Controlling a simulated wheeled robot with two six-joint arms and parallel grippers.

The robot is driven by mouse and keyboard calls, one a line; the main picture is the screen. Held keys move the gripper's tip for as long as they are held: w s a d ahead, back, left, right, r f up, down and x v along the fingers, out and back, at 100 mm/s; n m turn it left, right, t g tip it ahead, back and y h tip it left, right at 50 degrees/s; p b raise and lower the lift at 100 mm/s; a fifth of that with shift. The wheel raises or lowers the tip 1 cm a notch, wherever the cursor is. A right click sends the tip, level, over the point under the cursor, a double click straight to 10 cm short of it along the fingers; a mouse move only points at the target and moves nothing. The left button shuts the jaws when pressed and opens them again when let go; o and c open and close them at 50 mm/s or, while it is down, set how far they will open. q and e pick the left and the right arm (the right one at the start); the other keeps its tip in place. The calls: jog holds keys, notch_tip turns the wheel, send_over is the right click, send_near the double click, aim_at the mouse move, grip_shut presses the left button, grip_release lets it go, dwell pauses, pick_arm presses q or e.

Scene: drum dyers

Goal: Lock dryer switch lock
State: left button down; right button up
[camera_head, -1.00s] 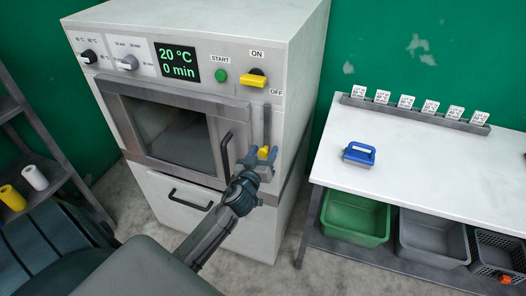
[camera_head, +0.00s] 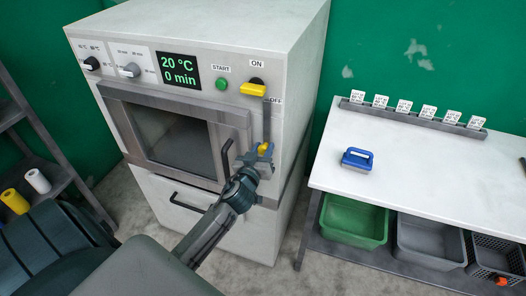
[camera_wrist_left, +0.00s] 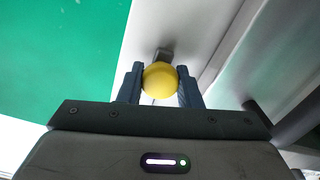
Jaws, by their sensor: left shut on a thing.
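The dryer (camera_head: 225,60) stands in the middle of the head view, its door shut. A grey lever (camera_head: 267,122) runs upright on its front at the right, below a yellow switch (camera_head: 253,89) between the ON and OFF labels. The lever ends in a yellow knob (camera_head: 263,149). My left gripper (camera_head: 261,156) is shut on that knob. In the left wrist view the knob (camera_wrist_left: 160,79) sits between both fingers, with a grey metal piece behind it. The lever's upper end is close to the yellow switch. My right gripper is not in view.
Green and grey bins (camera_head: 352,220) sit below. A shelf with yellow and white rolls (camera_head: 37,181) is at the left.

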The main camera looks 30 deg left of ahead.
pick_arm(q)
jog(key=shift+w+r, duration=0.1)
jog(key=shift+r, duration=0.2)
jog(key=c, duration=1)
grip_release()
jog(key=shift+c, duration=0.2)
jog(key=shift+f, duration=0.1)
jog(key=shift+s+f, duration=0.1)
jog(key=shift+s, duration=0.2)
jog(key=b+v, duration=0.4)
jog(key=v, duration=0.6)
jog(key=shift+s+b, duration=0.2)
jog(key=shift+b, duration=0.15)
jog(key=shift+d, duration=0.15)
